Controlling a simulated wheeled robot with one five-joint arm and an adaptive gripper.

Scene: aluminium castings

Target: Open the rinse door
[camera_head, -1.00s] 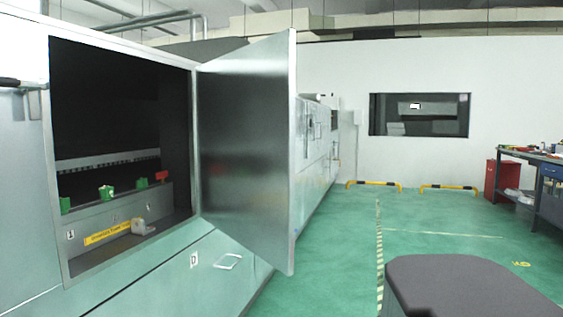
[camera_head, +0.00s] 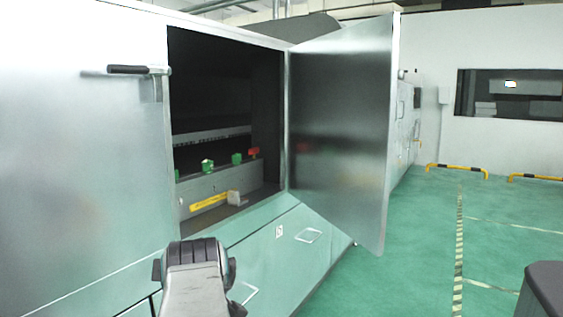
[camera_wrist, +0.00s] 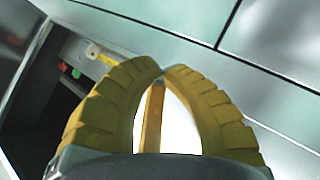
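A metal door (camera_head: 340,130) of the long cabinet stands wide open in the head view, hinged at the right side of a dark opening. Left of the opening is a closed flat panel (camera_head: 75,150) with a black-gripped handle (camera_head: 140,70) at its upper right edge. I cannot tell which of these is the rinse door. In the wrist view my gripper (camera_wrist: 162,74) has its two yellow fingers curved together, tips almost meeting. A yellow strip and a white patch show between the fingers; no held thing is clear. The handle is not clearly seen there.
Inside the opening are a ledge with green parts (camera_head: 207,165), a red part (camera_head: 253,152) and a yellow label (camera_head: 209,201). The wrist view shows the opening (camera_wrist: 60,85) at left. Green floor (camera_head: 420,240) is clear right of the cabinet. Yellow-black barriers (camera_head: 456,172) stand by the wall.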

